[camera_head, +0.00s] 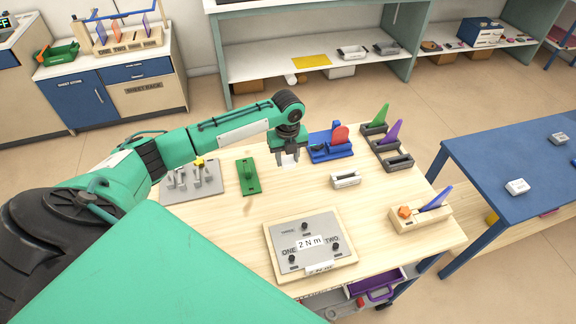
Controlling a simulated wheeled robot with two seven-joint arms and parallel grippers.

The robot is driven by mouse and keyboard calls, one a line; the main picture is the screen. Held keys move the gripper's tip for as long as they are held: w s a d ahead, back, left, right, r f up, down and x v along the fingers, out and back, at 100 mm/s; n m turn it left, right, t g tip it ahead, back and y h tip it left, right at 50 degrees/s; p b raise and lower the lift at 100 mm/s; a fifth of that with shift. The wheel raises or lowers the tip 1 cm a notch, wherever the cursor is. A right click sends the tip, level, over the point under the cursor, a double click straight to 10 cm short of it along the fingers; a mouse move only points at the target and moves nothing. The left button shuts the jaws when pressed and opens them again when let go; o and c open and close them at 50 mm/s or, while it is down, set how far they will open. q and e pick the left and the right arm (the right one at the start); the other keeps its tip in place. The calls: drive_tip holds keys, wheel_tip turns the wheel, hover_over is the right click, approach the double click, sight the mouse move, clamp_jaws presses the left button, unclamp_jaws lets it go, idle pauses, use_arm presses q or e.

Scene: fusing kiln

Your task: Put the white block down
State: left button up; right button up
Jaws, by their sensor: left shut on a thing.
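My left gripper (288,150) comes in from the left and points down over the far middle of the wooden table (215,220). It is shut on a small white block (289,160), whose lower part shows below the fingers. The block appears to be above the tabletop; the exact gap is hard to tell. My right gripper is not in view.
A green holder (248,177) is left of the gripper, a blue holder (330,148) right, and a white slotted piece (345,180) nearer. Dark racks (392,158) stand at right. Bare wood lies between them.

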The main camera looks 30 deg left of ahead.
sight(288, 175)
use_arm(q)
wheel_tip(288, 175, down, 5)
drive_tip(key=shift+r+p, duration=0.2)
drive_tip(key=shift+p, duration=0.25)
drive_tip(key=shift+f, duration=0.3)
drive_tip(key=shift+f, duration=0.15)
drive_tip(key=o, duration=1)
wheel_tip(288, 175, up, 12)
drive_tip(key=shift+r+b, duration=0.2)
drive_tip(key=shift+b, duration=0.95)
